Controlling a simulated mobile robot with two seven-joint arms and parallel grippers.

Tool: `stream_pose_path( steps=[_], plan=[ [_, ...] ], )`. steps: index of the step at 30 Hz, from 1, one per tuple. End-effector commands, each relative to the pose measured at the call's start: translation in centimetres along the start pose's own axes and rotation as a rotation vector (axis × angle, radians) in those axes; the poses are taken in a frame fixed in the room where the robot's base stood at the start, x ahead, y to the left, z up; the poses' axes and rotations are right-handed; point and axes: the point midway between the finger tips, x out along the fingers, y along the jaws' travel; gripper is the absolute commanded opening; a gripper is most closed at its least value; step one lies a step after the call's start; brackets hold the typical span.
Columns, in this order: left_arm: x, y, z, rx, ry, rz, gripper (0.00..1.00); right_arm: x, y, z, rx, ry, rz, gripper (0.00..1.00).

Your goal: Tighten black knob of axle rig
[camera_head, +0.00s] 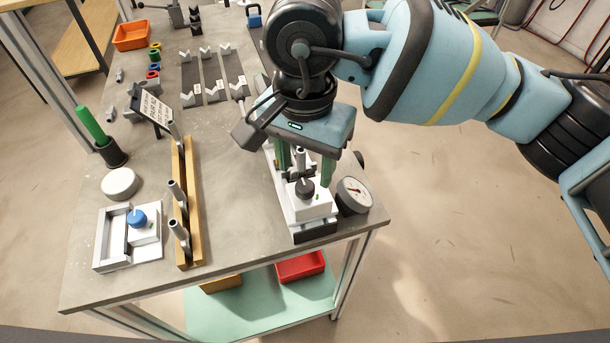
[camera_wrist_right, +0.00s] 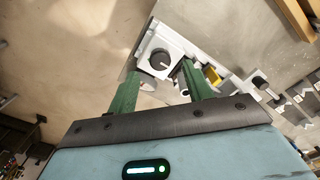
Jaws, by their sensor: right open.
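The axle rig (camera_head: 308,212) is a white fixture at the right front edge of the table. Its black knob (camera_head: 305,188) sits on a white block near the front end. In the right wrist view the knob (camera_wrist_right: 161,60) shows as a dark round cap with a light pointer mark. My right gripper (camera_head: 305,172) is over the rig, pointing down, with its two green fingers apart. In the right wrist view the knob appears between and just beyond the fingertips (camera_wrist_right: 158,70). Nothing is held. I cannot tell whether a finger touches the rig. My left gripper is out of view.
A dial gauge (camera_head: 354,195) stands right beside the rig. A wooden rail with metal posts (camera_head: 187,215), a white fixture with a blue knob (camera_head: 138,218), a white disc (camera_head: 120,184) and a green-handled tool (camera_head: 92,126) lie to the left. Bare tabletop (camera_head: 236,200) separates rail and rig.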

Motion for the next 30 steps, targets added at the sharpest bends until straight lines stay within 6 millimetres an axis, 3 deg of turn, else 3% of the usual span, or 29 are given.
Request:
stream_pose_path(
  steps=[9, 19, 30],
  plan=[
    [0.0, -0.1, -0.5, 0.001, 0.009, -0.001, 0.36, 3.5, 0.0, 0.0, 0.001, -0.001, 0.0, 0.51],
    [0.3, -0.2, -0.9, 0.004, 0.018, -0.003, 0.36, 3.9, 0.0, 0.0, 0.001, -0.001, -0.001, 0.51],
    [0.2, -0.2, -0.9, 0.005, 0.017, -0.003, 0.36, 3.9, 0.0, 0.0, 0.001, -0.001, 0.0, 0.06]
  ],
)
